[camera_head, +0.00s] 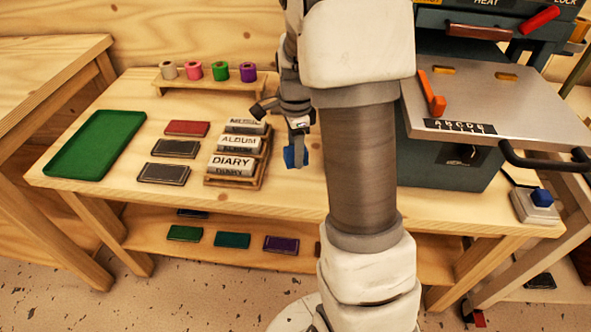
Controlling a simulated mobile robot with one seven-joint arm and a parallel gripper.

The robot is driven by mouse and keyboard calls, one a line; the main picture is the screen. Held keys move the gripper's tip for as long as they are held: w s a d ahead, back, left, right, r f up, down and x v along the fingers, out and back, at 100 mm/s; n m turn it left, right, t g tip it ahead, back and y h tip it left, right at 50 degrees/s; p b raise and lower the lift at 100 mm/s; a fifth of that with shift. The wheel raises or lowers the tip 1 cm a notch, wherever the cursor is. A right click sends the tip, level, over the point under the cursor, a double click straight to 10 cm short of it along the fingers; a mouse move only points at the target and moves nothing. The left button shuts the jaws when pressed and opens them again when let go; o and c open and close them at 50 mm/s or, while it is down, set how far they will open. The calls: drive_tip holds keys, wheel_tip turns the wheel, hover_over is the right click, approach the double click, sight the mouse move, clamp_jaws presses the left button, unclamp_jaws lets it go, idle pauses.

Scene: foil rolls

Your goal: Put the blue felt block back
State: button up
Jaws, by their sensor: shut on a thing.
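My gripper (298,146) hangs above the wooden workbench, just right of the stamp rack. It is shut on a small blue block, the blue felt block (291,157). The block points down and is partly covered by a finger. It appears to be above the bench top, but the exact gap is hard to judge. A second small blue piece (542,197) sits on a pale grey base (533,209) at the bench's right front corner.
The rack (257,178) holds ALBUM and DIARY blocks beside dark and red pads. A green tray (97,143) lies left; colored foil rolls (220,71) stand behind. The press (450,165) and my arm bound the right. Bench (285,203) in front is clear.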

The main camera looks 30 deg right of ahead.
sight(295, 176)
wheel_tip(295, 176, down, 5)
drive_tip(key=shift+b, duration=0.7)
drive_tip(key=shift+f, duration=0.1)
drive_tip(key=o, duration=1.3)
wheel_tip(295, 176, up, 12)
drive_tip(key=p, duration=0.3)
drive_tip(key=shift+p, duration=0.3)
drive_tip(key=s+a+r+n+t, duration=0.2)
drive_tip(key=s+a+r+n, duration=0.2)
drive_tip(key=s+n, duration=0.2)
drive_tip(key=s+a+r+n+t, duration=0.1)
drive_tip(key=s+a+r+n, duration=0.3)
drive_tip(key=s+n, duration=0.2)
drive_tip(key=s+a+r+n+t, duration=0.2)
drive_tip(key=s+a+r+n, duration=0.2)
drive_tip(key=s+n, duration=0.2)
drive_tip(key=shift+s+a+r+n+t, duration=0.15)
drive_tip(key=shift+s+n, duration=0.05)
drive_tip(key=shift+n, duration=0.4)
drive_tip(key=shift+s+a+r+n+t, duration=0.1)
drive_tip(key=shift+s+n+t, duration=0.05)
drive_tip(key=shift+n, duration=0.45)
